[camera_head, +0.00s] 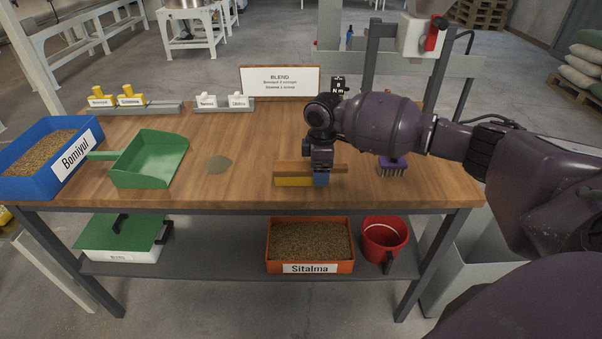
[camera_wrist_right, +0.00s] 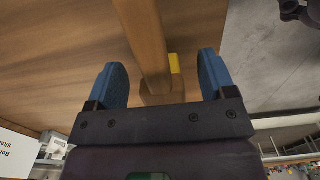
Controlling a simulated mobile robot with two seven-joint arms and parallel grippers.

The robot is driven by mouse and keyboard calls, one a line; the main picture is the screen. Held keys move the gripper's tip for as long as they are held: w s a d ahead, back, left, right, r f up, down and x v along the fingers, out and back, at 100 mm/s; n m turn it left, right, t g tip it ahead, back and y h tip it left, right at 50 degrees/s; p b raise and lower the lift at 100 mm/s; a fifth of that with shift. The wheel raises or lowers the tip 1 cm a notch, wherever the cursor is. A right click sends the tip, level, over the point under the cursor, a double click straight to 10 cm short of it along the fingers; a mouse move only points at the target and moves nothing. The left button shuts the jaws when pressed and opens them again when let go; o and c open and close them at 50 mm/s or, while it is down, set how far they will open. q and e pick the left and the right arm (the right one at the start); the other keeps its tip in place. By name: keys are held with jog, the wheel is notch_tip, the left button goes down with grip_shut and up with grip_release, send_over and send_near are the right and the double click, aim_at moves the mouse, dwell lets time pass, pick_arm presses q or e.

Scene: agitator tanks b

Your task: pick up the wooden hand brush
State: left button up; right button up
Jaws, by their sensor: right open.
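The wooden hand brush (camera_head: 290,167) lies on the wooden table near its front edge, with a brown wooden body and yellow bristles. My right gripper (camera_head: 320,175) is low over the right part of the brush and hides some of it. In the right wrist view, the brush's wooden handle (camera_wrist_right: 143,45) runs between the two blue fingers of the open gripper (camera_wrist_right: 163,80). Gaps show on both sides of the handle, so the fingers look apart from it. My left gripper is in neither view.
A purple brush (camera_head: 394,163) stands right of the gripper. A green scoop (camera_head: 150,160), a blue Bomiyul bin (camera_head: 40,165) and a small pile (camera_head: 219,164) are to the left. The BLEND sign (camera_head: 280,80) stands behind. An orange Sitalma bin (camera_head: 310,267) and red bucket (camera_head: 384,240) sit below.

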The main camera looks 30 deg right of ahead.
jog(key=shift+f, duration=1.15)
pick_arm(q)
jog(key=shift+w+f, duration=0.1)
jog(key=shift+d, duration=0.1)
pick_arm(e)
jog(key=shift+r, duration=0.1)
jog(key=shift+c, duration=0.2)
jog(key=c, duration=1.1)
jog(key=shift+o, duration=0.2)
jog(key=shift+r, duration=0.55)
pick_arm(q)
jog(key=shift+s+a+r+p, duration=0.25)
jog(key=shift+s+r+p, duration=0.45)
jog(key=shift+p, duration=0.7)
pick_arm(e)
notch_tip(320, 180, up, 19)
